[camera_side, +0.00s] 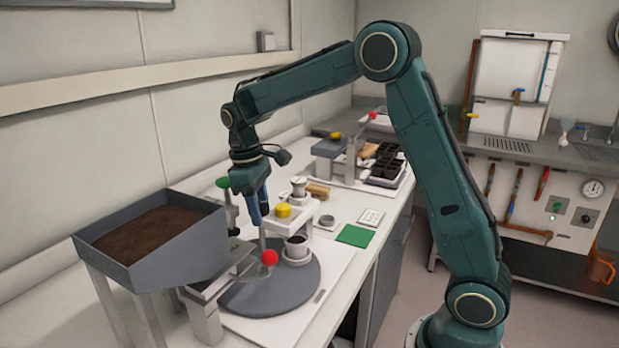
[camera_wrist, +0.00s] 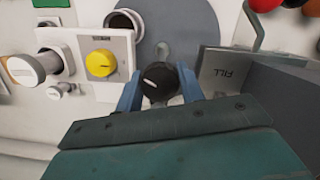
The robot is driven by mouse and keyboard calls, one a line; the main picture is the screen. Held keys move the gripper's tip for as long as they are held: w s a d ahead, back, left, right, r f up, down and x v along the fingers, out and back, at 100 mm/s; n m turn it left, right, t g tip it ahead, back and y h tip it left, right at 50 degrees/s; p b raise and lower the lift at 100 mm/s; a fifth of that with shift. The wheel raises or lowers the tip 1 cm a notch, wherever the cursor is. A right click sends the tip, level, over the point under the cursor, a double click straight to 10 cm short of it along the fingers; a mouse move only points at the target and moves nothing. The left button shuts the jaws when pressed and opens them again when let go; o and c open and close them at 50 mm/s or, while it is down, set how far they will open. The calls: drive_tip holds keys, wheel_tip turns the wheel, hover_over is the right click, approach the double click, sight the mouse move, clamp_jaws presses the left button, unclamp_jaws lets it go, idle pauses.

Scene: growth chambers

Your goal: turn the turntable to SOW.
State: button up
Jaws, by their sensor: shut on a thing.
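The turntable is a grey disc (camera_side: 285,292) on a white base plate on the bench. It also shows at the top of the wrist view (camera_wrist: 197,25). A cup (camera_side: 296,247) with dark contents stands in a holder at its rim. My gripper (camera_side: 263,212) points down above the disc's far side. In the wrist view, my blue fingers (camera_wrist: 160,92) are shut on a black knob (camera_wrist: 158,82) with a white mark. A grey piece shows beyond the knob, but its link to the turntable is hidden. I cannot see a SOW label; a FILL label (camera_wrist: 235,72) shows beside the gripper.
A grey hopper of soil (camera_side: 150,235) stands close on the left. A red ball-ended lever (camera_side: 269,258) reaches over the disc. A white block with a yellow knob (camera_side: 283,210) is close beside my gripper. A green mat (camera_side: 354,236) lies to the right.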

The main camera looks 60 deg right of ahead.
drive_tip(key=shift+d+n+t+h, duration=0.1)
drive_tip(key=shift+n+t+h, duration=0.3)
drive_tip(key=shift+n, duration=2.4)
drive_tip(key=o, duration=0.6)
drive_tip(key=shift+r, duration=0.1)
drive_tip(key=shift+r, duration=3.4)
